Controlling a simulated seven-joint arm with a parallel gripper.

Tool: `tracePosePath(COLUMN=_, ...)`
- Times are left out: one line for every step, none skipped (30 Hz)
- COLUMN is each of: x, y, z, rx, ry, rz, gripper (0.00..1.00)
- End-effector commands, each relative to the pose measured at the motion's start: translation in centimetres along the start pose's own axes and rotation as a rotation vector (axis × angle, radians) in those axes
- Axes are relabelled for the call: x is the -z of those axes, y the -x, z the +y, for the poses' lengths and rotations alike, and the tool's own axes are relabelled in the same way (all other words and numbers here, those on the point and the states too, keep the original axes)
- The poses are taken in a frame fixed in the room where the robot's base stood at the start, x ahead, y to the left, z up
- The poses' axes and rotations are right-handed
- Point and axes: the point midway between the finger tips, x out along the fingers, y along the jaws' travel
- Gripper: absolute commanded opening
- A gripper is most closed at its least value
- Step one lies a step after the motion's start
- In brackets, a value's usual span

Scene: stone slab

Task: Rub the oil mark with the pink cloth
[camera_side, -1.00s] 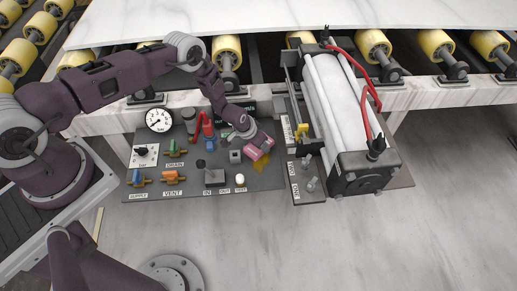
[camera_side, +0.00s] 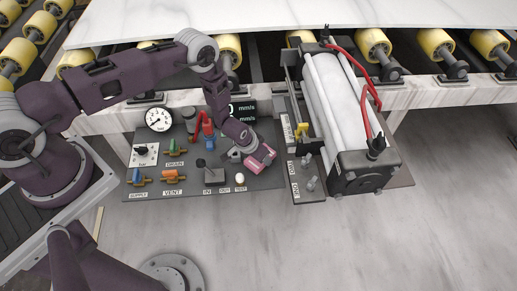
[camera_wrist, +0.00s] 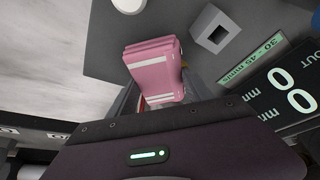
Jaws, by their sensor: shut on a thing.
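The pink cloth (camera_side: 261,159), a folded pad with pale stripes, is at the right part of the dark grey control panel (camera_side: 262,182). My gripper (camera_side: 246,154) is shut on the cloth and tilted down over the panel. In the wrist view the cloth (camera_wrist: 153,70) sticks out from between the fingers, which are mostly hidden. The cloth is at or very near the panel surface; I cannot tell contact for sure. I see no oil mark now; the cloth and gripper cover part of that area.
Left of the cloth are a switch box (camera_side: 214,176), a white button (camera_side: 240,179), valve handles (camera_side: 173,176) and a gauge (camera_side: 159,119). A digital display (camera_side: 243,111) is behind. A cylinder with red hoses (camera_side: 335,105) stands close on the right.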

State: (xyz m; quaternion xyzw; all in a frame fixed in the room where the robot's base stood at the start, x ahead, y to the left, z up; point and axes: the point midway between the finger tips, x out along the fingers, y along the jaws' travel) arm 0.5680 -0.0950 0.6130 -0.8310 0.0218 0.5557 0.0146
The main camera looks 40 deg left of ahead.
Motion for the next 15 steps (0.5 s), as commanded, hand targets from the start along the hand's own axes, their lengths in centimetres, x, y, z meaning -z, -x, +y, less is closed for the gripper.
tracePosePath(x=-0.3, y=0.1, z=0.4, rx=-0.001, ry=-0.002, rz=0.0, gripper=0.26)
tracePosePath(x=-0.4, y=0.2, z=0.6, rx=-0.001, ry=-0.001, rz=0.0, gripper=0.26)
tracePosePath(x=-0.7, y=0.3, z=0.9, rx=-0.001, ry=-0.002, rz=0.0, gripper=0.26)
tracePosePath(x=-0.8, y=0.3, z=1.1, rx=-0.001, ry=-0.003, rz=0.0, gripper=0.26)
tracePosePath(x=-1.0, y=0.4, z=1.3, rx=-0.001, ry=-0.003, rz=0.0, gripper=0.26)
tracePosePath(x=-1.2, y=0.5, z=1.5, rx=-0.001, ry=-0.003, rz=0.0, gripper=0.26)
tracePosePath(x=-1.4, y=0.6, z=1.7, rx=-0.001, ry=-0.002, rz=0.0, gripper=0.26)
tracePosePath(x=-1.5, y=0.7, z=1.9, rx=-0.001, ry=-0.002, rz=0.001, gripper=0.26)
tracePosePath(x=-1.8, y=0.8, z=2.2, rx=-0.001, ry=-0.001, rz=0.0, gripper=0.26)
tracePosePath(x=-1.9, y=0.8, z=2.4, rx=-0.001, ry=-0.002, rz=0.0, gripper=0.26)
tracePosePath(x=-2.1, y=0.9, z=2.6, rx=-0.001, ry=-0.002, rz=0.0, gripper=0.26)
tracePosePath(x=-2.3, y=1.0, z=2.9, rx=-0.001, ry=-0.002, rz=0.001, gripper=0.26)
tracePosePath(x=-2.5, y=1.1, z=3.1, rx=-0.001, ry=-0.003, rz=0.001, gripper=0.26)
tracePosePath(x=-2.6, y=1.1, z=3.3, rx=-0.001, ry=-0.003, rz=0.0, gripper=0.26)
tracePosePath(x=-2.8, y=1.2, z=3.5, rx=-0.001, ry=-0.002, rz=0.0, gripper=0.26)
